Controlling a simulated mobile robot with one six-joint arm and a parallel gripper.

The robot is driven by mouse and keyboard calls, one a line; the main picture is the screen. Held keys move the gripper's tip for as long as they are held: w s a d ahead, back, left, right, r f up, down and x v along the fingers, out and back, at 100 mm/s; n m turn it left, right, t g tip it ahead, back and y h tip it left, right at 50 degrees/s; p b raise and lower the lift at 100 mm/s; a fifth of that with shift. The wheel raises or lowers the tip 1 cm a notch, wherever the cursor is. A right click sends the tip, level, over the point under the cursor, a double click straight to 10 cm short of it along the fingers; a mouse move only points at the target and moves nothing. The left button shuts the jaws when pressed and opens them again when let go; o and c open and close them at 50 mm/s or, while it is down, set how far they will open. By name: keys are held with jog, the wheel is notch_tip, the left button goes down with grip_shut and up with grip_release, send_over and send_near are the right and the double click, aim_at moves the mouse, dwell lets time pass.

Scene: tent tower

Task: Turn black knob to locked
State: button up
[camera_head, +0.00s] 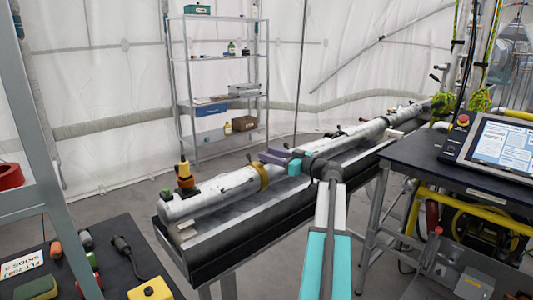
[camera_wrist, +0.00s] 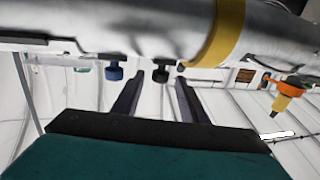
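A long silver tube (camera_head: 215,200) lies along a black trough, with a yellow band (camera_head: 262,172) around it. In the wrist view the tube (camera_wrist: 130,22) crosses the top of the picture, with the yellow band (camera_wrist: 222,35) at the right. A dark, nearly black knob (camera_wrist: 160,73) sticks out from the tube beside the band. A blue knob (camera_wrist: 114,71) is to its left. My gripper (camera_head: 270,155) is at the tube near the band. In the wrist view its two dark fingers (camera_wrist: 158,86) are apart, with the dark knob between their tips in the picture. Contact cannot be seen.
A black table with a tablet (camera_head: 495,145) stands at the right. Another dark table with a yellow box (camera_head: 150,290) and tools is at the lower left. A metal shelf (camera_head: 172,75) stands behind. An orange and yellow part (camera_wrist: 285,92) is at the wrist view's right.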

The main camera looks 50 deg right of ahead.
jog(key=shift+w+a, duration=0.15)
jog(key=shift+w, duration=1.05)
grip_shut()
